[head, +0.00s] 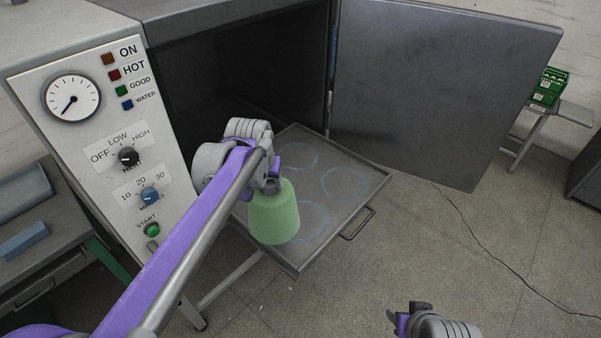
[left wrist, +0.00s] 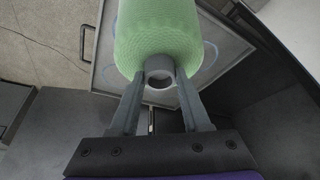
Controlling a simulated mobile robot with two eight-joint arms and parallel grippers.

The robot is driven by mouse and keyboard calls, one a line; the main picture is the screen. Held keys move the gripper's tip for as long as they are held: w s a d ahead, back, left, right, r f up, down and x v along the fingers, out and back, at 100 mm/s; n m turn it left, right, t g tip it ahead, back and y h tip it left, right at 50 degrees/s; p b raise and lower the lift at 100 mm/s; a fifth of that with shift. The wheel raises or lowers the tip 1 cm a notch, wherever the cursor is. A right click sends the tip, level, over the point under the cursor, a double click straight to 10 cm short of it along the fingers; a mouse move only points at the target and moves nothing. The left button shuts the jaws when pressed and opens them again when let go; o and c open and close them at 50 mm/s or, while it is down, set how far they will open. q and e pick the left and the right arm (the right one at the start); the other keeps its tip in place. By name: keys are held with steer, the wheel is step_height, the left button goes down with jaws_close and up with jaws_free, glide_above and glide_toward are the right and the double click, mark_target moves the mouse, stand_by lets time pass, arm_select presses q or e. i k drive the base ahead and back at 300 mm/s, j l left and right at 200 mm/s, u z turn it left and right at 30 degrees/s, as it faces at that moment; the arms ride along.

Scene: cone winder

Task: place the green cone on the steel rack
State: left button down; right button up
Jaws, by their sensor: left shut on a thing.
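The green cone (head: 274,214) hangs from my left gripper (head: 270,182) over the near left part of the steel rack. In the left wrist view the green cone (left wrist: 157,32) shows its grey core tube between the two fingers of my left gripper (left wrist: 160,78), which is shut on it. The steel rack (head: 367,190) is a flat tray marked with several blue rings, drawn out of the dark cabinet. I cannot tell whether the cone touches the rack. The cone and arm hide part of the rack and its rings. My right gripper (head: 408,318) is only partly in view at the bottom edge.
The open cabinet door (head: 440,85) stands behind and right of the rack. The control panel (head: 105,140), with a gauge and knobs, is at left.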

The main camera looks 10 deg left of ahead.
mark_target(298, 182)
steer(key=i+j+z, duration=0.3)
steer(key=j+z, duration=0.15)
steer(key=j, duration=0.15)
steer(key=i+j+z, duration=0.2)
steer(key=j, duration=0.15)
steer(key=j+z, duration=0.2)
steer(key=j, duration=0.15)
steer(key=i+j+z, duration=0.1)
steer(key=j+z, duration=0.15)
steer(key=j, duration=0.15)
